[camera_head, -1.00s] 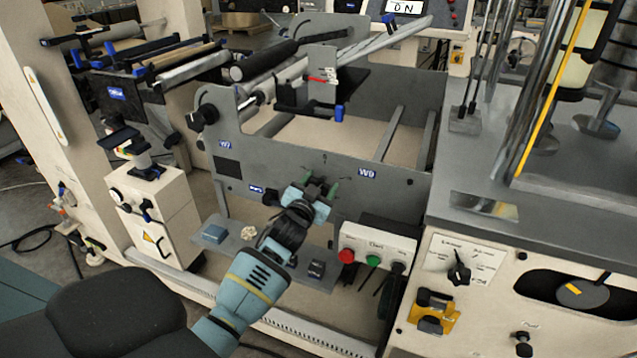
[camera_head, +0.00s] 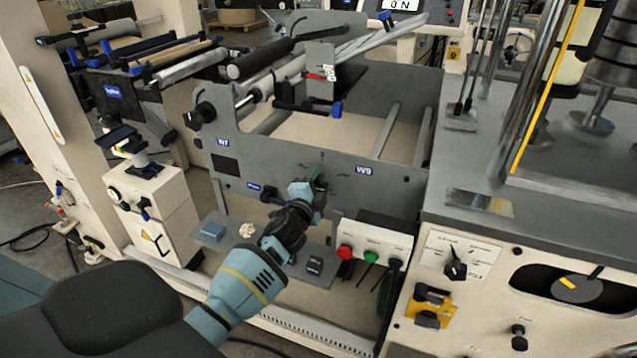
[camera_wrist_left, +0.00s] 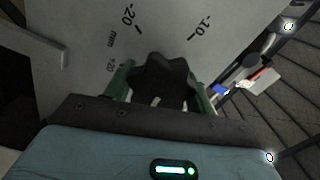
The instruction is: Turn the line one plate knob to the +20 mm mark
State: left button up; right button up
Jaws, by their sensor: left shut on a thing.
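The knob (camera_wrist_left: 162,80) is black and lobed, low on a grey plate in the left wrist view. My left gripper (camera_wrist_left: 160,92) has its green fingers on either side of the knob and is shut on it. Printed marks on the plate (camera_wrist_left: 75,30) read -20, -10 and mm, with a smaller 20 at the left finger; its sign is unclear. The knob's pointer cannot be made out. In the head view my left gripper (camera_head: 315,178) is against the grey front plate (camera_head: 280,165), and hides the knob. My right gripper is not in view.
A button box (camera_head: 372,245) with red and green buttons sits just right of my left forearm. A small shelf (camera_head: 320,262) lies below my wrist. Rollers (camera_head: 265,62) are above the plate. A grey-topped cabinet (camera_head: 500,225) stands at right.

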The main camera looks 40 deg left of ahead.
pick_arm(q)
jog(key=m, duration=0.6)
jog(key=m+p, duration=0.1)
jog(key=m, duration=0.5)
jog(key=shift+a+f+m, duration=0.1)
jog(key=shift+f+m, duration=0.1)
jog(key=shift+m, duration=0.1)
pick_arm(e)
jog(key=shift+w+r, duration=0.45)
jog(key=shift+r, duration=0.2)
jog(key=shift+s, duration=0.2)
pick_arm(q)
jog(key=o, duration=1)
